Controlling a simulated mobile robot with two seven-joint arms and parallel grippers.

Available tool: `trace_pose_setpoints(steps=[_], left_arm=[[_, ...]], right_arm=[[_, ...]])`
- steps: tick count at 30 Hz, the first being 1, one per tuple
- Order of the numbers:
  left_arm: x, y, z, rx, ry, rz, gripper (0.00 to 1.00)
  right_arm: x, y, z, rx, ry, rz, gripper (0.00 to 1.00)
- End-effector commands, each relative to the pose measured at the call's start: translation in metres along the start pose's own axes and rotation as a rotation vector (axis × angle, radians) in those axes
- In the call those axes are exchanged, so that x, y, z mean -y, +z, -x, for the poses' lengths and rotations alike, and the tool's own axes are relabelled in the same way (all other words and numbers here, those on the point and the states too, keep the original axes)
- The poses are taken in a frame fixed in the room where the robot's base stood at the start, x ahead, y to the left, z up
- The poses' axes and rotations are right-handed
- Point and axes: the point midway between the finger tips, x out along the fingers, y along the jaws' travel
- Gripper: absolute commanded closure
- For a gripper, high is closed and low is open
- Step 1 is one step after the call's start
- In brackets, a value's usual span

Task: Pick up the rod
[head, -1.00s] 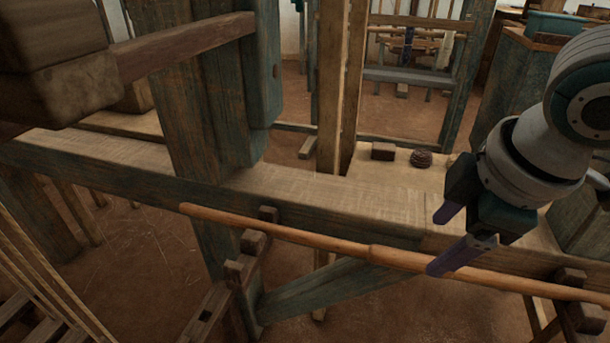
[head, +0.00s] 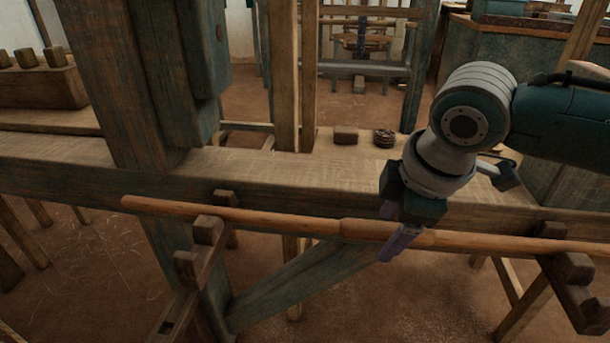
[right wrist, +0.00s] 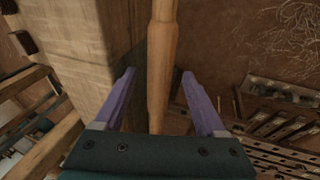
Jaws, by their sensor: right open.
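The rod (head: 285,222) is a long, turned length of orange-brown wood. It lies roughly level along the front of the loom beam, resting on notched wooden brackets near each end. My right gripper (head: 390,230) is at the rod, right of its middle, pointing down with purple fingers. In the right wrist view the rod (right wrist: 161,70) runs between the two open fingers (right wrist: 160,90), with a gap on each side. The fingers are not closed on it. My left gripper is in neither view.
The thick wooden beam (head: 260,170) runs just behind the rod. The left bracket (head: 208,230) and right bracket (head: 572,268) stand near the rod. A diagonal brace (head: 290,282) passes below.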

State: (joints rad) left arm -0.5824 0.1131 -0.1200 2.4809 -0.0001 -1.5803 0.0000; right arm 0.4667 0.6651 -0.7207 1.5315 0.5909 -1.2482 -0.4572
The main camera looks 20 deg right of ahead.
Motion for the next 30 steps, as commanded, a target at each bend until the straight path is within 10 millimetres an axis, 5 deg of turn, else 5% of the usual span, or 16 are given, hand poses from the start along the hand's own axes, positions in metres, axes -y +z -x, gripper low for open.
trace_pose_setpoints(steps=[5, 24, 30], left_arm=[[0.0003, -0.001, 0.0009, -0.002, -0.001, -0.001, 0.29], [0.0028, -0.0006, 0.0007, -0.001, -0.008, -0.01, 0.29], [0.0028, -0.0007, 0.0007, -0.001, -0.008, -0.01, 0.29]], right_arm=[[-0.0003, -0.0002, 0.001, 0.0, 0.0, 0.0, 0.29], [-0.0001, 0.0001, 0.001, 0.001, 0.0, 0.0, 1.0], [-0.0001, 0.0001, 0.001, 0.001, 0.0, -0.001, 1.0]])
